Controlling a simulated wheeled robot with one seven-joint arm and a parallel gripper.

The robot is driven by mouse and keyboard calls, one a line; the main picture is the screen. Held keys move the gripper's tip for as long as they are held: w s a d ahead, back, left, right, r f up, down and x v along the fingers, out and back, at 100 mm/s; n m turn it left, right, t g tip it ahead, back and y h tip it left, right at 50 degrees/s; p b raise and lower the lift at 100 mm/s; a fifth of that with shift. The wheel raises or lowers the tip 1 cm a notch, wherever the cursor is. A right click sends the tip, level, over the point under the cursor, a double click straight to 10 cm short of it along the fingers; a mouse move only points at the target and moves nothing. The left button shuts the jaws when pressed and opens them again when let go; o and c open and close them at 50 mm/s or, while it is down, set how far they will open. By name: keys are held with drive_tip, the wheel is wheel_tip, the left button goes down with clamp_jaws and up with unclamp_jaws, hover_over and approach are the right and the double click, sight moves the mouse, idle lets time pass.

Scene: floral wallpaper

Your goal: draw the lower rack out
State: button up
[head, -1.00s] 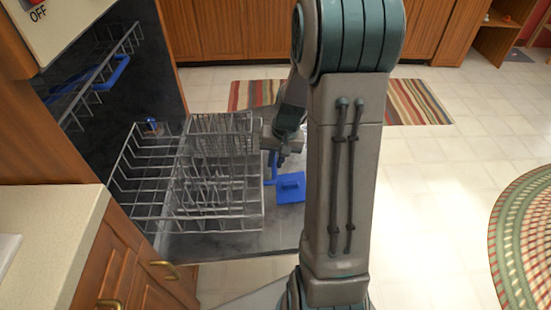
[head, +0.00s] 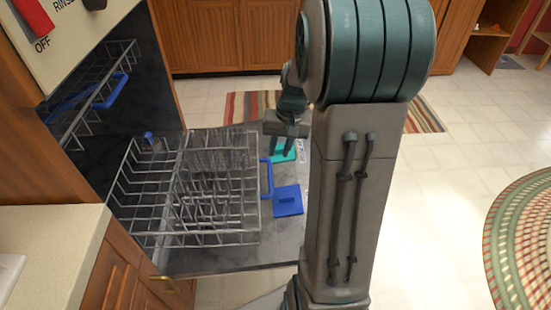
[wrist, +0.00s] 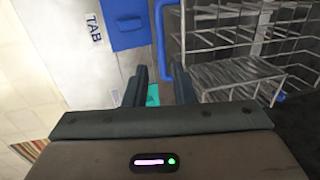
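The lower rack (head: 190,195) is a grey wire rack standing out over the lowered dishwasher door (head: 225,262). A blue handle (head: 267,178) is on its front, right side in the head view. The rack (wrist: 235,45) and the blue handle (wrist: 165,50) also show in the wrist view. My gripper (head: 284,150) is above the far part of the door, beyond the handle and apart from it. Its two fingers (wrist: 157,85) are spread with nothing between them that I can see held. My arm covers part of the right side of the door.
The upper rack (head: 95,95) with a blue handle is inside the dishwasher. On the door are a blue square lid (head: 288,200) and a teal piece (head: 283,152). A counter (head: 50,245) is at the near left. Open tiled floor lies to the right.

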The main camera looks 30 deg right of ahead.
drive_tip(key=shift+s+d+r, duration=0.1)
drive_tip(key=shift+d+r, duration=0.05)
drive_tip(key=shift+r, duration=0.65)
drive_tip(key=shift+d+r, duration=0.15)
drive_tip(key=shift+r, duration=0.65)
drive_tip(key=s+a+r+n+t+h+p, duration=0.1)
drive_tip(key=s+a+r+n+p, duration=0.1)
drive_tip(key=s+a+r+p, duration=0.4)
drive_tip(key=s+a+r+n+t+h+p, duration=0.1)
drive_tip(key=s+a+r+p, duration=0.5)
drive_tip(key=r, duration=0.7)
drive_tip(key=s+n+p, duration=0.1)
drive_tip(key=s+p, duration=0.1)
drive_tip(key=p, duration=0.1)
drive_tip(key=shift+s+r, duration=0.4)
